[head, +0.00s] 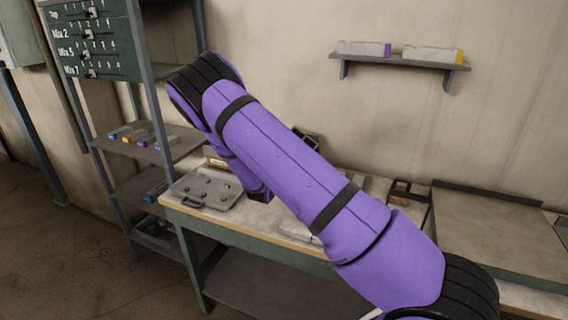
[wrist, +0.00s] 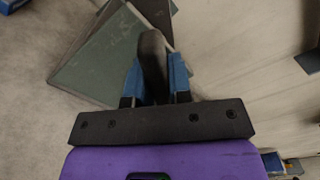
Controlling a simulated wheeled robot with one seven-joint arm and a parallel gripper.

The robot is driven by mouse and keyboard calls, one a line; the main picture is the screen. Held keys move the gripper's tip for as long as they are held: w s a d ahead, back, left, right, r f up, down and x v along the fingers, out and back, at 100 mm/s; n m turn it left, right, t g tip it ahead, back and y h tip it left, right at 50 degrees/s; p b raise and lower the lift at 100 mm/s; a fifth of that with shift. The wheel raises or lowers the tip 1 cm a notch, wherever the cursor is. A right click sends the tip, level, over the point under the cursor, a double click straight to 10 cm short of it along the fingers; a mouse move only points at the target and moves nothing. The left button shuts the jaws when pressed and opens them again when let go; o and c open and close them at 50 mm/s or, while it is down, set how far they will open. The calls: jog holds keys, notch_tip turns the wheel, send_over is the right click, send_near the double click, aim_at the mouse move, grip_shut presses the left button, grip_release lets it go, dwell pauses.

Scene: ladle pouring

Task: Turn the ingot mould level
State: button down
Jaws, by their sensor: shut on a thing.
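My gripper (wrist: 155,68) has blue fingers shut on a dark, rounded, bar-like thing (wrist: 151,48) in the wrist view. I cannot tell whether that is the ingot mould or a handle, because only its near end shows. In the head view my purple arm hides the gripper and much of the bench. A small dark angular object (head: 308,137) shows just behind the arm, and it looks tilted. I cannot tell for sure whether it is the ingot mould.
A grey tray (head: 181,200) with several round lumps sits at the left end of the bench (head: 233,228). A shelf rack (head: 118,150) with coloured-end blocks stands left. A wall shelf (head: 400,62) holds two pale boxes. A dark open frame (head: 402,188) lies right of my arm.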

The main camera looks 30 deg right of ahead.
jog(key=n, duration=0.5)
jog(key=shift+n, duration=0.4)
dwell(0.4)
jog(key=c, duration=1)
grip_release()
jog(key=shift+c, duration=0.2)
jog(key=v, duration=1)
jog(key=shift+s+a, duration=0.3)
